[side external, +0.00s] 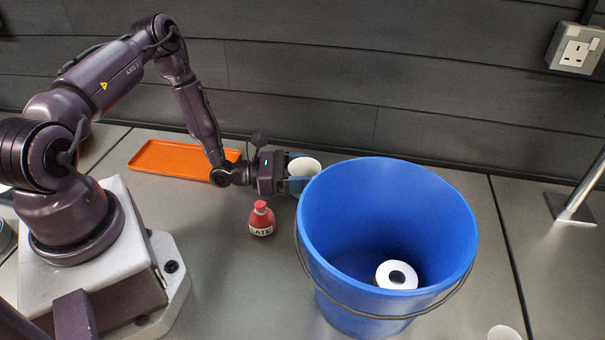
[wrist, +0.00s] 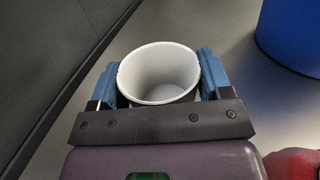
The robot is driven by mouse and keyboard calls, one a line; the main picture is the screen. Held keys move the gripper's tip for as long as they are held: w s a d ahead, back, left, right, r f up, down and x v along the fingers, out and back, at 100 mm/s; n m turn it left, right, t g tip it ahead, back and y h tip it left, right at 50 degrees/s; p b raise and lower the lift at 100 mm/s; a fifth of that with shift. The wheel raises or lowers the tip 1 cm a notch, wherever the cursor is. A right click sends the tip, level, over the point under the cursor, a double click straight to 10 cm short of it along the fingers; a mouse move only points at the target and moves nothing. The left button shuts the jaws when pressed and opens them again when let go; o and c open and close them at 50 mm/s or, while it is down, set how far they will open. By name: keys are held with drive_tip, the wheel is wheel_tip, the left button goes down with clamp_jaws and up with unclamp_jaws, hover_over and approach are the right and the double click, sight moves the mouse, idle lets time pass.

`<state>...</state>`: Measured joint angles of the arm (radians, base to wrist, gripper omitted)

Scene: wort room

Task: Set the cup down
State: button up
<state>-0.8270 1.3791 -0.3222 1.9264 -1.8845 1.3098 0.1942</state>
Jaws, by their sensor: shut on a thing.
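The cup (side external: 305,168) is white, open at the top and looks empty. In the side view it shows just behind the left rim of the blue bucket, which hides part of it. In the wrist view the cup (wrist: 158,75) stands upright between the two blue fingers. My gripper (wrist: 160,80) is shut on the cup, one finger on each side. In the side view my gripper (side external: 298,170) reaches in level from the left. I cannot tell whether the cup's base touches the table.
A big blue bucket (side external: 335,215) with a white roll (side external: 397,275) inside stands close to the cup. A red bottle (side external: 262,219) stands in front of my wrist. An orange tray (side external: 160,161) lies behind my arm. The dark wall is close behind.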

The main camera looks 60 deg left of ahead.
drive_tip(key=shift+f, duration=0.25)
drive_tip(key=shift+f, duration=0.15)
drive_tip(key=o, duration=0.9)
